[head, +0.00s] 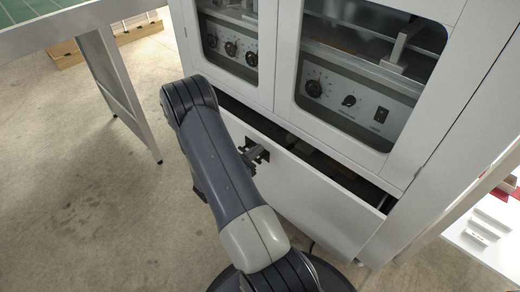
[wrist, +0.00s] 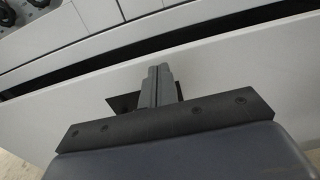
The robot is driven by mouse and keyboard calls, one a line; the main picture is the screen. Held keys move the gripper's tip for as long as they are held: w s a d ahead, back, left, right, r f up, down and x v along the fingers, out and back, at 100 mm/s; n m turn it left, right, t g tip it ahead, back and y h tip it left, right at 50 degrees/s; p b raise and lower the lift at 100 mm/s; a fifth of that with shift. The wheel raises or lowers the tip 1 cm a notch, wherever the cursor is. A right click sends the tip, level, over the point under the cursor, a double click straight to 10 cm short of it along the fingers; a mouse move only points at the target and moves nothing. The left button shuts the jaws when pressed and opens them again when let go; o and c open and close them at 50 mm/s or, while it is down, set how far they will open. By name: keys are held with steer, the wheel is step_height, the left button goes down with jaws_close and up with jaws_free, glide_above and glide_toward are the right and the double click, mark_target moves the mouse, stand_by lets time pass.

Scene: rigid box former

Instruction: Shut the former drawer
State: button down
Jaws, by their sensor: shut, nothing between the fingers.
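The former drawer (head: 310,195) is the wide white front below the windowed doors of the cabinet. It stands partly out, with a dark gap along its top edge through which some of its inside shows. A small dark handle plate (head: 263,153) sits on its front. My gripper (head: 254,157) is at this plate, its fingers shut with nothing between them. In the wrist view the shut fingers (wrist: 159,82) point at the white drawer front (wrist: 240,75), overlapping the dark plate (wrist: 120,101). I cannot tell whether the fingertips touch it.
The white cabinet (head: 285,50) with control knobs behind its windows rises above the drawer. A table with a green top (head: 35,28) stands at the upper left. White pieces and a red item (head: 500,193) lie at the right.

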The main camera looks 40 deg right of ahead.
mark_target(266, 143)
steer(key=shift+w+d, duration=0.1)
steer(key=shift+d, duration=0.9)
steer(key=shift+w+d+b, duration=0.2)
steer(key=shift+d+b, duration=0.25)
steer(key=shift+d, duration=1.9)
steer(key=shift+a, duration=0.4)
steer(key=s+a+p, duration=0.1)
steer(key=a, duration=1.2)
steer(key=shift+a, duration=0.1)
